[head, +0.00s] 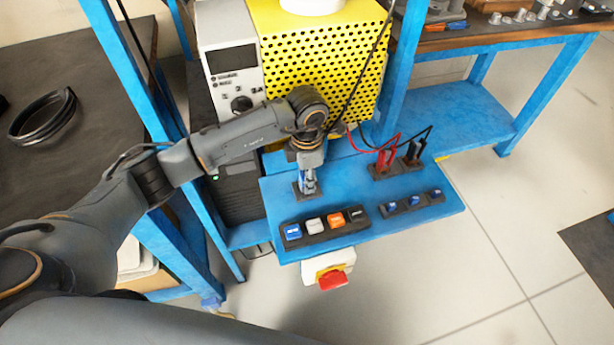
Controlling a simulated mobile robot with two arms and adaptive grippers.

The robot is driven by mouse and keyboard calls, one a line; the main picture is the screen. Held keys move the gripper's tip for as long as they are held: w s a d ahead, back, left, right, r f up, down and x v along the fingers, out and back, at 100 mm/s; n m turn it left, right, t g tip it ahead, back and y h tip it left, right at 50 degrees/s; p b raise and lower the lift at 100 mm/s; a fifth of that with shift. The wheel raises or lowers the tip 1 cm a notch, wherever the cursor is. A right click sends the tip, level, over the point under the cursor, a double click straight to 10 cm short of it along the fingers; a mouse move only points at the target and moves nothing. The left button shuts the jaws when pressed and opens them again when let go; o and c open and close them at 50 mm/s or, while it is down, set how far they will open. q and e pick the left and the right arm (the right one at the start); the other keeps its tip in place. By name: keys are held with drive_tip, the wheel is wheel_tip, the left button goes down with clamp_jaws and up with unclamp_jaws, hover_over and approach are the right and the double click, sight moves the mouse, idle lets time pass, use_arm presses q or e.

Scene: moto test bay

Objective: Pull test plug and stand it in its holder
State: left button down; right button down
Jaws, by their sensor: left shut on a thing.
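My left gripper (309,183) points straight down over the left part of the blue bench shelf (350,190). It is shut on what looks like the test plug, which is mostly hidden between its fingers. A small dark base (298,193) sits on the shelf right under the fingertips. I cannot tell whether the plug is seated in that base or just above it. Red plugs (384,161) and black plugs (413,156) with leads stand upright in dark blocks further right; I cannot tell which block is the plug's holder. My right gripper is not in view.
A button strip (325,225) and a strip of blue knobs (412,202) lie along the shelf's front. A red switch (332,279) hangs below the edge. A yellow perforated guard (320,55) and a grey instrument box (230,60) stand behind. Blue posts flank the arm.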

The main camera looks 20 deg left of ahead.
use_arm(q)
drive_tip(key=shift+f+b, duration=0.45)
drive_tip(key=shift+f, duration=0.1)
drive_tip(key=c, duration=1)
unclamp_jaws()
drive_tip(key=shift+r, duration=0.15)
wheel_tip(320, 180, up, 12)
drive_tip(key=shift+f, duration=0.1)
drive_tip(key=shift+s, duration=0.1)
